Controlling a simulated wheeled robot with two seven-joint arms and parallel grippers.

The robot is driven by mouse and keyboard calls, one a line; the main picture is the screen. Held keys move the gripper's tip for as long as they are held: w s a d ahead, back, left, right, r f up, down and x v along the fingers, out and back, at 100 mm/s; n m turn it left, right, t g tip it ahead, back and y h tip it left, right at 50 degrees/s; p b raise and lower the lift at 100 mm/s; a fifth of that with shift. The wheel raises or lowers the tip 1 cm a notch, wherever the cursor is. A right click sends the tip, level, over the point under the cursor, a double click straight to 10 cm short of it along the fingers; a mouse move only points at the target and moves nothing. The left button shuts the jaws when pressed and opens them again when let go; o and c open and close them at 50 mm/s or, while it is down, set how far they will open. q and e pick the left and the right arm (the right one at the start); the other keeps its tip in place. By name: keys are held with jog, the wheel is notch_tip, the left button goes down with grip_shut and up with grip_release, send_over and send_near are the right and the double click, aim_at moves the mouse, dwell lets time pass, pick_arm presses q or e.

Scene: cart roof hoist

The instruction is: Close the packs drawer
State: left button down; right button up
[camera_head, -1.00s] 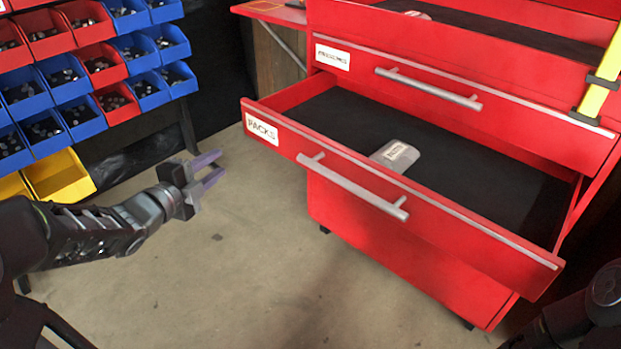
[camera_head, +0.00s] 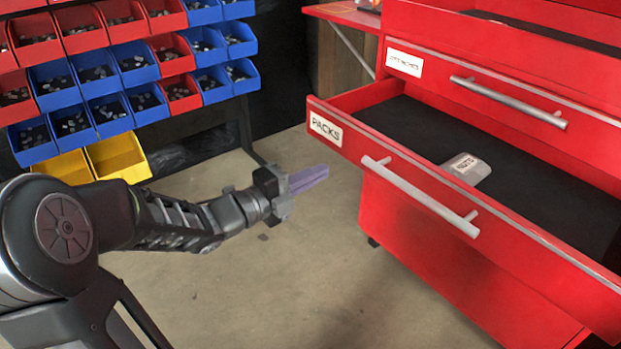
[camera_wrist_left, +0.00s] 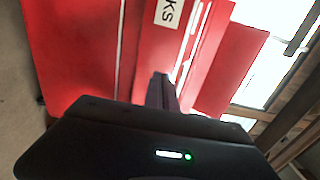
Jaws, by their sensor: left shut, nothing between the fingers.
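The packs drawer (camera_head: 455,195) is a red drawer pulled well out of the red cart, with a "PACKS" label (camera_head: 326,129) and a long silver bar handle (camera_head: 420,197) on its front. A small grey pack (camera_head: 467,168) lies inside on the dark liner. My left gripper (camera_head: 308,179) is shut and empty, with purple fingers, in front of and left of the drawer front, apart from it. In the left wrist view its fingers (camera_wrist_left: 161,90) point toward the red drawer front, and part of the label (camera_wrist_left: 170,13) shows. My right gripper is not in view.
Above is another red drawer (camera_head: 480,90) with a silver handle. A rack of blue, red and yellow bins (camera_head: 110,115) stands at the left. The concrete floor (camera_head: 250,290) in front of the cart is clear.

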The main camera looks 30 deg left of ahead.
aim_at(365, 151)
pick_arm(q)
jog(key=b+x, duration=0.2)
jog(key=x, duration=0.7)
jog(key=shift+w+f, duration=0.1)
jog(key=shift+w, duration=0.1)
jog(key=shift+w+d, duration=0.25)
jog(key=shift+w, duration=0.3)
jog(key=shift+w, duration=0.1)
